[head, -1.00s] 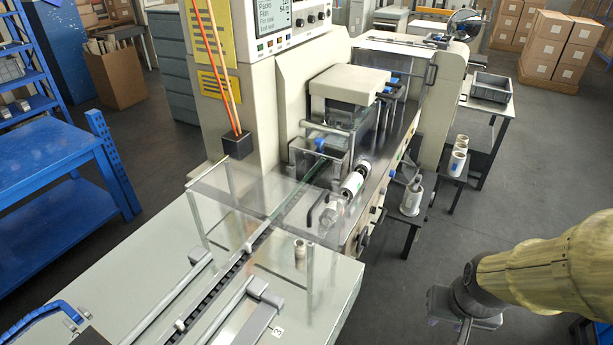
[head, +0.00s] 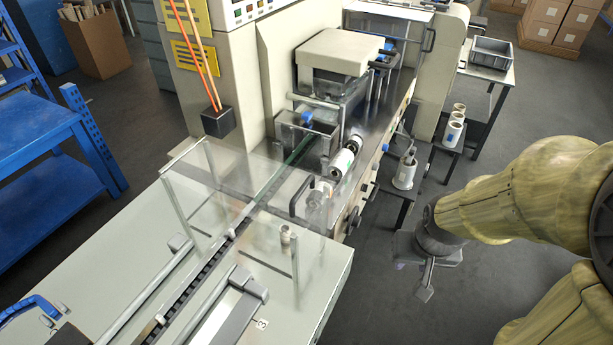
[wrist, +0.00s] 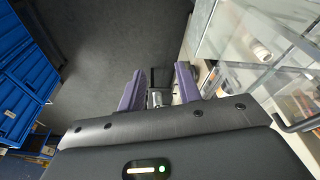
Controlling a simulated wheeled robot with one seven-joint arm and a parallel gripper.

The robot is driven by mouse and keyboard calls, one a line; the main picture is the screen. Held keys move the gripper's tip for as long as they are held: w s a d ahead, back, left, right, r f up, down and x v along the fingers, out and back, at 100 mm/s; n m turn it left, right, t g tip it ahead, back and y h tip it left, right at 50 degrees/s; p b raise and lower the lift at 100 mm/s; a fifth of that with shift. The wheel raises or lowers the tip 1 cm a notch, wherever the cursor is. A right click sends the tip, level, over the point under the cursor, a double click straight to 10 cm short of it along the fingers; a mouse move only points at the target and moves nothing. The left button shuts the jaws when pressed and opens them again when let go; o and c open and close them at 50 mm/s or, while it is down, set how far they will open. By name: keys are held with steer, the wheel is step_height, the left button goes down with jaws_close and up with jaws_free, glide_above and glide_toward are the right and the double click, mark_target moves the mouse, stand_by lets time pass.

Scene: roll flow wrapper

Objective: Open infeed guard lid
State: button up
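The infeed guard lid (head: 225,180) is a clear box-like cover over the infeed conveyor, and it looks closed. A dark bar handle (head: 300,192) is on its right part, near the machine. Clear panels also show at the right of the wrist view (wrist: 285,75), with a dark handle bar (wrist: 298,125) at the edge. My gripper (head: 426,280) hangs over the floor to the right of the machine, well apart from the lid. In the wrist view its two purple fingers (wrist: 159,88) stand apart with nothing held between them.
A white film roll (head: 342,162) sits beside the lid. A small stand with a white roll (head: 405,172) lies between machine and gripper. A side table with a grey bin (head: 491,57) stands behind. A blue bench (head: 40,150) is at left. Floor around my gripper is clear.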

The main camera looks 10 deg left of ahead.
steer(key=w+a+r+m+p, duration=0.1)
steer(key=w+a+r, duration=0.35)
steer(key=w, duration=0.25)
step_height(320, 180, up, 18)
steer(key=m+g+y+p, duration=0.2)
steer(key=m, duration=0.1)
glide_above(305, 184)
steer(key=s+d, duration=0.1)
steer(key=d, duration=0.3)
steer(key=shift+s+a+f, duration=0.15)
steer(key=shift+a+f, duration=0.05)
steer(key=a+f, duration=0.1)
steer(key=f, duration=0.4)
steer(key=a+f+p, duration=0.1)
steer(key=f, duration=0.5)
steer(key=w+a+f, duration=0.1)
steer(key=f, duration=0.5)
steer(key=shift+a, duration=0.1)
jaws_close()
